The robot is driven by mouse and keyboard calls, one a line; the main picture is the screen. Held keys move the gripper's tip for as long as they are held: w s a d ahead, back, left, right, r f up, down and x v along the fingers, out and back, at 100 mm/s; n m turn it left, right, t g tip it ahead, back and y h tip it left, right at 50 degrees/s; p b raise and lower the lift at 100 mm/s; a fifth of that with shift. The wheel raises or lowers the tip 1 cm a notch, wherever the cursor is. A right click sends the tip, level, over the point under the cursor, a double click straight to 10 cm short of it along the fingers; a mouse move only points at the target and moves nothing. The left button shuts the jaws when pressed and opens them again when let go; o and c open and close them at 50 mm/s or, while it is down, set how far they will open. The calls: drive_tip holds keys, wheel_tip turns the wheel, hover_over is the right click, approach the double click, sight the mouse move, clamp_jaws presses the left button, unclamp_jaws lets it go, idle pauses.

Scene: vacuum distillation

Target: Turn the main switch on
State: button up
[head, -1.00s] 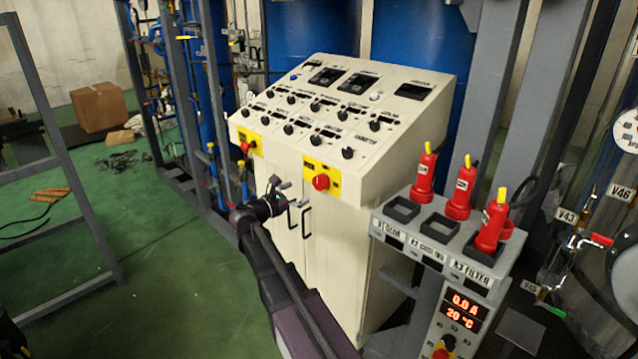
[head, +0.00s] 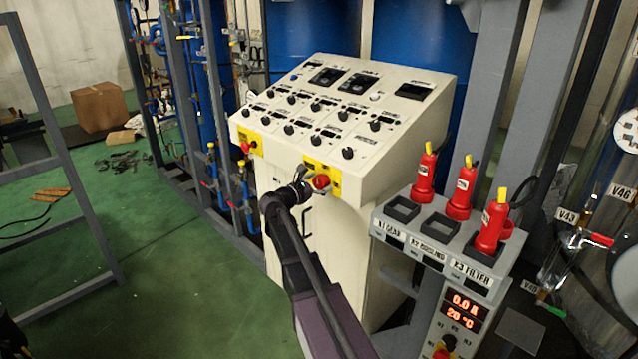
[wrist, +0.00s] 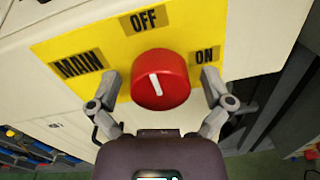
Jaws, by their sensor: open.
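The main switch is a red round knob (wrist: 160,79) on a yellow plate (wrist: 78,40) marked MAIN, OFF and ON in the wrist view. The white mark on the knob points up, towards OFF and tilted slightly left. In the head view the red knob (head: 321,182) sits on the front of the cream control cabinet. My gripper (wrist: 158,90) is open, with one finger on each side of the knob. I cannot tell whether the fingers touch it. In the head view my gripper (head: 308,182) is at the knob's left side.
The cream cabinet (head: 345,240) has a sloped panel with several black knobs. A second red switch (head: 246,147) on a yellow plate is to the left. A grey socket box (head: 400,232) with red plugs (head: 460,190) stands to the right.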

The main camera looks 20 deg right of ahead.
drive_tip(key=c, duration=1.1)
drive_tip(key=shift+a, duration=0.2)
drive_tip(key=shift+d, duration=0.1)
